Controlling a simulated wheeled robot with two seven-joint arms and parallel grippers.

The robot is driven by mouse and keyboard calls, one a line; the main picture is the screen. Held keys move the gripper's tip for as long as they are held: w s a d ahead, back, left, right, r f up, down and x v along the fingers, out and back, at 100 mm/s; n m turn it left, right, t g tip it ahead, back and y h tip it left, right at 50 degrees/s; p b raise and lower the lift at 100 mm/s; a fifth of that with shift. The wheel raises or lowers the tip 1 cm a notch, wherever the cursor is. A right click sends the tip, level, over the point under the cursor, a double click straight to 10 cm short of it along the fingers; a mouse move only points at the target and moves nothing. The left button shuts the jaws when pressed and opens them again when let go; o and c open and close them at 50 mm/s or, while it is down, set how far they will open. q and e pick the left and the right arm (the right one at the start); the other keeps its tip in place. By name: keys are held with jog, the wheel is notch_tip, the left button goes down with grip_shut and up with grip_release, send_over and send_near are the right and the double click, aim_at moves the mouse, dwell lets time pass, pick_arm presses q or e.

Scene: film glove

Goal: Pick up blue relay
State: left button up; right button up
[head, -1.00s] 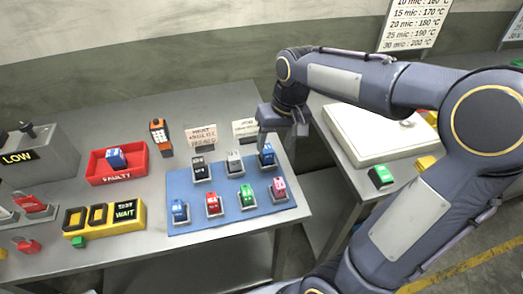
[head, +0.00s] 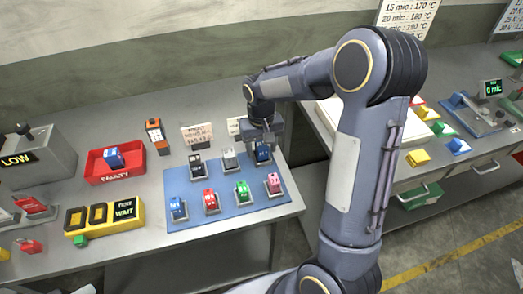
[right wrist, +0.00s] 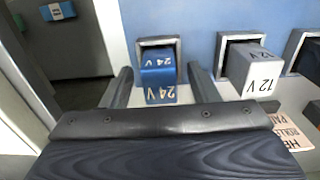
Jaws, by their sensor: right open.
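A blue relay (head: 263,153) marked 24 V sits in its socket at the back right corner of the blue mat (head: 205,183). It also shows in the right wrist view (right wrist: 158,80). My right gripper (head: 262,140) is just above and behind it, partly covering it in the head view. In the right wrist view, the open fingers (right wrist: 159,74) stand on either side of the relay with gaps. Another blue relay (head: 177,206) sits at the mat's front left, and one (head: 114,156) lies in the red FAULTY tray (head: 92,174). My left gripper is out of view.
A white 12 V relay (head: 229,157) stands close beside the blue one. Black (head: 196,166), red (head: 210,201), green (head: 242,190) and pink (head: 273,182) relays fill other sockets. A gap separates the two benches at right.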

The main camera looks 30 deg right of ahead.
jog(key=c, duration=1.1)
jog(key=shift+r, duration=0.1)
